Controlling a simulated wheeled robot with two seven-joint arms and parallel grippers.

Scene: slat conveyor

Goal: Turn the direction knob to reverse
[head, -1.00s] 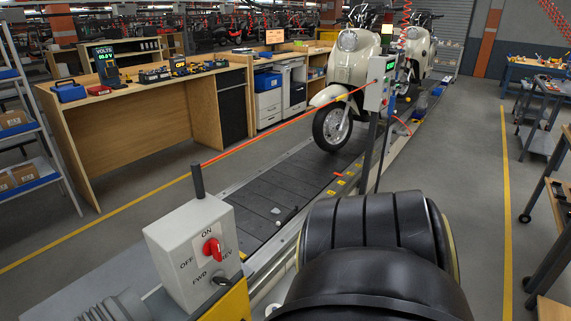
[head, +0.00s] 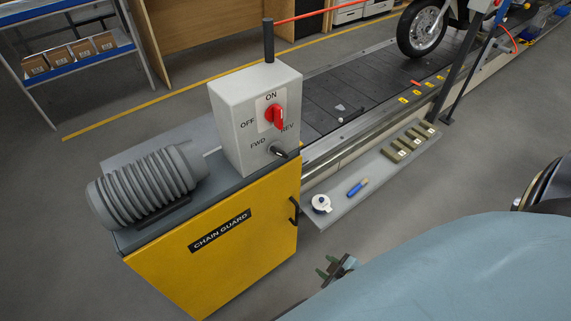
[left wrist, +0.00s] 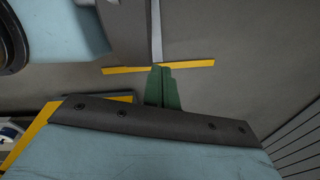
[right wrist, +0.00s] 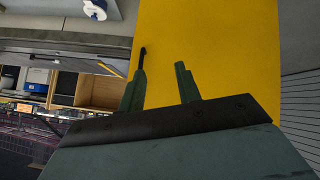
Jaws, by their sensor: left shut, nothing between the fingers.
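The direction knob (head: 279,151) is a small black knob low on the grey control box (head: 232,125), with FWD printed to its left and REV above right. Its exact pointing is too small to tell. The red ON/OFF switch (head: 277,117) sits just above it. My right gripper (head: 336,270) is low in front of the yellow chain guard, apart from the knob and below it. The right wrist view shows its green fingers (right wrist: 160,70) spread with nothing between, facing the yellow panel. My left gripper (left wrist: 160,70) shows only in its wrist view, fingers together and empty over grey floor.
The yellow chain guard cabinet (head: 235,245) has a black handle (head: 294,210) on its right edge. A ribbed grey motor (head: 145,185) sits on its top. A dark post (head: 462,65) stands farther back.

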